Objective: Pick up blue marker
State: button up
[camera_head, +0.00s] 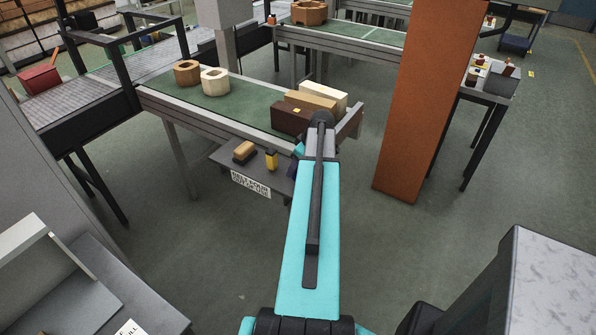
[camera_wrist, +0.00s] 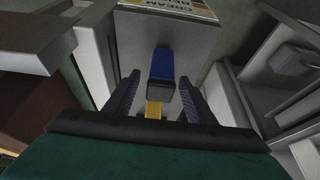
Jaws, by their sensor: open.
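In the wrist view, a blue block-like piece with a dark grey end, which looks like the blue marker (camera_wrist: 162,66), lies between the fingers of my gripper (camera_wrist: 160,83). The two fingers stand apart on either side of it, with a gap showing. A small yellow piece (camera_wrist: 153,110) shows nearer the palm. In the head view my arm hides most of the gripper at the right end of a small grey shelf (camera_head: 222,156). A dark blue bit shows beside the arm there; I cannot tell whether it is marker or finger.
A tan-topped dark block (camera_head: 244,152) and a yellow-and-black item (camera_head: 271,159) are on the shelf. Above stands a green-topped conveyor (camera_head: 245,101) with brown and cream boxes and two hollow blocks. A large orange-brown column (camera_head: 425,105) rises at right. Open floor lies between.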

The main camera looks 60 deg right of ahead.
jog(key=shift+p+x, duration=0.35)
jog(key=shift+x, duration=0.9)
jog(key=c, duration=1.1)
jog(key=shift+r, duration=0.25)
jog(key=shift+r+b, duration=1)
jog(key=shift+r, duration=0.45)
jog(key=s+a+b, duration=0.1)
jog(key=s+a, duration=0.1)
jog(key=s, duration=0.3)
jog(key=s+a+r+b, duration=0.1)
jog(key=s+b, duration=0.1)
jog(key=s, duration=0.3)
jog(key=s+a+b, duration=0.1)
jog(key=s+a, duration=0.1)
jog(key=s, duration=0.3)
jog(key=shift+a+r+b, duration=0.3)
jog(key=shift+r+b, duration=0.05)
